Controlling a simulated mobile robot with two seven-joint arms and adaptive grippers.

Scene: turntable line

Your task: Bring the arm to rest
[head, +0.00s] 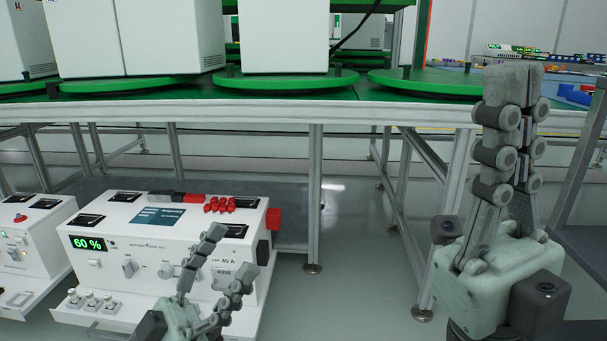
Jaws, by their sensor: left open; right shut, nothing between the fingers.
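My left gripper (232,258) is at the lower middle, in front of a white power unit. Its two fingers are spread apart with nothing between them. My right gripper (513,75) stands upright at the right, in front of the table frame. Its fingers are closed together and hold nothing. Most of both arms is outside the view.
The white power unit (127,217) has a display reading 60 % and red plugs on top. Another white unit (30,248) is at the left. Behind is a long table (250,112) with green turntables (285,80) carrying white cabinets. Grey floor (350,290) is clear between the grippers.

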